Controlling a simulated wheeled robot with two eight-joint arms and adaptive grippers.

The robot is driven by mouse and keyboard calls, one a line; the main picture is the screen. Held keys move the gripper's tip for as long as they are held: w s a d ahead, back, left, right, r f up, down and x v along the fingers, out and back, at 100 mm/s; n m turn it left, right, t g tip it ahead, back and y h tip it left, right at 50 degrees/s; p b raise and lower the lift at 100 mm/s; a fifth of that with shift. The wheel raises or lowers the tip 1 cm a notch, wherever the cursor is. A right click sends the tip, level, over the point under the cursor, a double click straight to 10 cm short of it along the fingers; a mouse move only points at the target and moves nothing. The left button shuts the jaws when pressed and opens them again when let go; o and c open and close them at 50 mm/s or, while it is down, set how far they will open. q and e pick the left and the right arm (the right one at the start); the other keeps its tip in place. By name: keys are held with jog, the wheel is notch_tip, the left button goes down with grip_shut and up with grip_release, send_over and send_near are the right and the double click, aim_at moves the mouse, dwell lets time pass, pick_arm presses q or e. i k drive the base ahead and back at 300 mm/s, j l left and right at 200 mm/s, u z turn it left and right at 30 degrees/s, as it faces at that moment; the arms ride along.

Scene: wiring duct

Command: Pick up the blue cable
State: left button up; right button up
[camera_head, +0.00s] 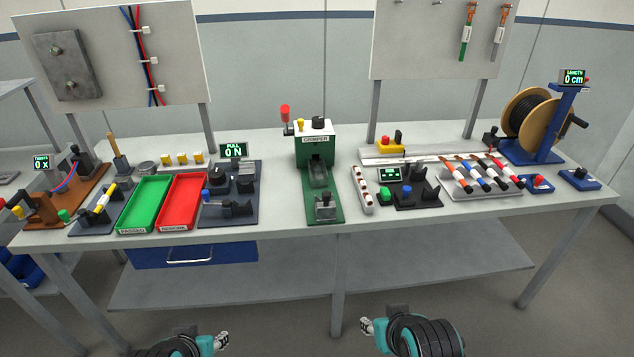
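A sloped grey rack (490,192) at the right of the bench holds several short cables with white sleeves, copper-coloured ends and dark or coloured bands. One of them, near the rack's middle, has a blue band and looks like the blue cable (478,178); its details are small. My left gripper (222,339) and my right gripper (367,325) are both low in front of the bench, well away from the rack. No cable shows in either gripper. Their fingers are too small to tell whether they are open or shut.
A green crimper (317,150) is mid-bench. Green (146,203) and red (184,200) trays lie left.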

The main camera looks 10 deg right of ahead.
aim_at(485, 188)
jog(key=z, duration=1.25)
jog(key=i+l+u, duration=0.15)
jog(key=u, duration=0.3)
jog(key=i+l+u, duration=0.2)
jog(key=u, duration=0.2)
